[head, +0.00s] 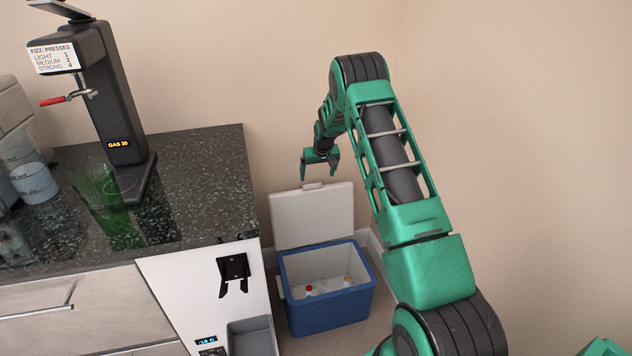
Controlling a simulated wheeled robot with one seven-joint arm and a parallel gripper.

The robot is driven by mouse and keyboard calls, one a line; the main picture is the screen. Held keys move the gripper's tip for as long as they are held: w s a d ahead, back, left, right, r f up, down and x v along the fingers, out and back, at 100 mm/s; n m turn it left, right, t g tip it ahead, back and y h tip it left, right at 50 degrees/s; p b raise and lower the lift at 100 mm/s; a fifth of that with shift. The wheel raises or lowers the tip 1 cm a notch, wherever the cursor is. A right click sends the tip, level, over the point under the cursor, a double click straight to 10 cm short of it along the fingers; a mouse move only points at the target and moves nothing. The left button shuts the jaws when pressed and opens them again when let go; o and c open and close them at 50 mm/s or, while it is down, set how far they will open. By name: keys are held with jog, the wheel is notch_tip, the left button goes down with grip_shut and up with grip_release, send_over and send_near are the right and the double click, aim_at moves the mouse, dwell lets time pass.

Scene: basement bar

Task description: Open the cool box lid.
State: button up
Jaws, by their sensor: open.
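The cool box (336,310) is blue with a pale inside and stands on the floor between the counter and the wall. Its pale grey lid (312,215) stands up at the back edge, tilted well away from the opening, so the inside shows. A small tab (311,186) sticks up from the lid's top edge. My gripper (319,178) is open and empty, pointing down at the lid's top edge by the tab. I cannot tell whether it touches the tab. Small items with a red top (309,288) and a yellowish top (347,280) lie inside the box.
A dark stone counter (200,180) stands to the left, with a black soda machine (110,100), a green glass (103,200) and a measuring cup (36,183) on it. A white front panel (185,280) with a black holder (233,272) faces the box. The wall is close behind.

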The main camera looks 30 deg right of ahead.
jog(key=shift+s+r, duration=0.25)
jog(key=shift+r, duration=0.25)
